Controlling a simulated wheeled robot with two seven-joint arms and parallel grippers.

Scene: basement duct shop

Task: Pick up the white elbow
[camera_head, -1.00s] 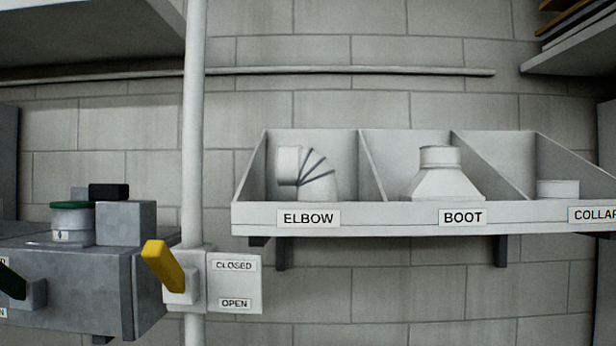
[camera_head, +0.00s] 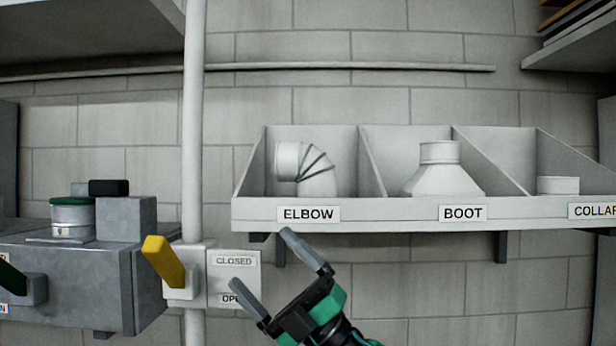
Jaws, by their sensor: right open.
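The white elbow (camera_head: 290,161) is a bent segmented duct piece with dark seams. It sits in the left compartment of the wall bin (camera_head: 385,213), above the ELBOW label (camera_head: 309,213). My right gripper (camera_head: 262,262) is open and empty, with two grey fingers on a black and green body. It is in the lower middle of the view, below the bin's front lip in the picture, and apart from the elbow. One finger overlaps the OPEN/CLOSED plate in the picture. My left gripper is not in view.
A white boot (camera_head: 440,172) and a collar (camera_head: 558,185) sit in the other compartments. A white vertical pipe (camera_head: 193,120) with a yellow lever (camera_head: 163,261) stands left of the bin. A grey metal box (camera_head: 75,285) holds a green-lidded can (camera_head: 72,217). Dividers separate the compartments.

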